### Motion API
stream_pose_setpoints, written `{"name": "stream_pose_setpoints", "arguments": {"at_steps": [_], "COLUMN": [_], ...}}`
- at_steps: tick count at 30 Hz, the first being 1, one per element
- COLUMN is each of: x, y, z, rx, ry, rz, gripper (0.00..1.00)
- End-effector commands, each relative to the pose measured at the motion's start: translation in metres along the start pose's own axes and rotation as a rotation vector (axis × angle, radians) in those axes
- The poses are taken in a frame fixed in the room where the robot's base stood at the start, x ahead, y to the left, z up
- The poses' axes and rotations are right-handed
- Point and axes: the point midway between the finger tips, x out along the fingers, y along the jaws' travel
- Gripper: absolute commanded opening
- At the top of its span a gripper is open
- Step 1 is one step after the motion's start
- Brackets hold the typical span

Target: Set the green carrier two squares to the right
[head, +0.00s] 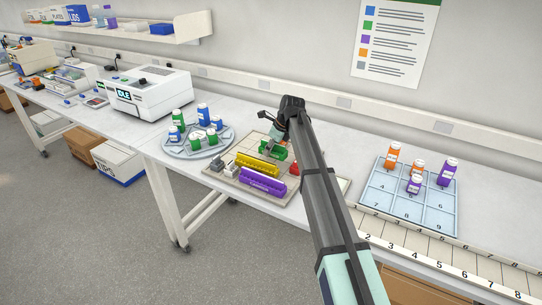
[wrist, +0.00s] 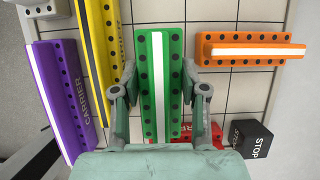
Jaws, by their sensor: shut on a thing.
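The green carrier (wrist: 173,85) is a studded block with a white stripe, lengthwise in the middle of the wrist view. My gripper (wrist: 161,75) has a finger on each long side and is shut on it. In the head view the green carrier (head: 278,152) shows partly behind my arm, over the squared board (wrist: 235,100). I cannot tell whether it touches the board.
A yellow carrier (wrist: 98,55) and a purple carrier (wrist: 62,100) lie to its left, an orange carrier (wrist: 250,46) to its right. A red piece (wrist: 200,132) is close by its near end, partly hidden. A black STOP block (wrist: 251,139) stands at the lower right. Bare squares lie below the orange carrier.

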Motion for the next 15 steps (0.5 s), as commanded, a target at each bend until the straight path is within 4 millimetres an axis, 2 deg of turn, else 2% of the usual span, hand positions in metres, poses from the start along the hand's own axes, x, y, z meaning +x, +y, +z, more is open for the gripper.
{"name": "stream_pose_setpoints", "arguments": {"at_steps": [9,15], "x": [0.034,0.037], "y": [0.001,0.0], "z": [-0.015,-0.015], "rx": [0.0,0.0], "ry": [0.001,0.0], "rz": [0.002,0.0], "gripper": [0.04,0.04]}}
